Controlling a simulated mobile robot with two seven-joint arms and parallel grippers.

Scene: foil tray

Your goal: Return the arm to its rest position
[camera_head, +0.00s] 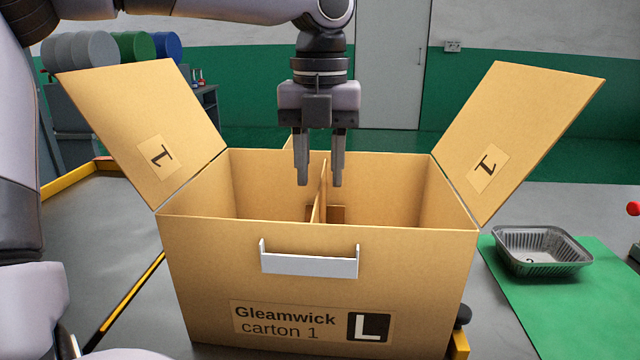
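My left arm comes in from the left across the top of the head view. Its gripper (320,184) points straight down above the open carton (205,270), near the divider (323,190) inside. The fingers are apart with nothing visible between them. The carton is brown cardboard labelled "Gleamwick carton 1" and "L", with its side flaps spread outward. A foil tray (575,268) sits upright on a green mat to the right of the carton, apart from the gripper. The lower part of the carton's inside is hidden by its front wall. My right gripper is not in view.
The green mat (530,310) lies on the grey surface at the right. A white handle (310,262) sticks out of the carton's front. The raised left flap (150,130) and right flap (520,130) flank the gripper. A red object (633,209) shows at the right edge.

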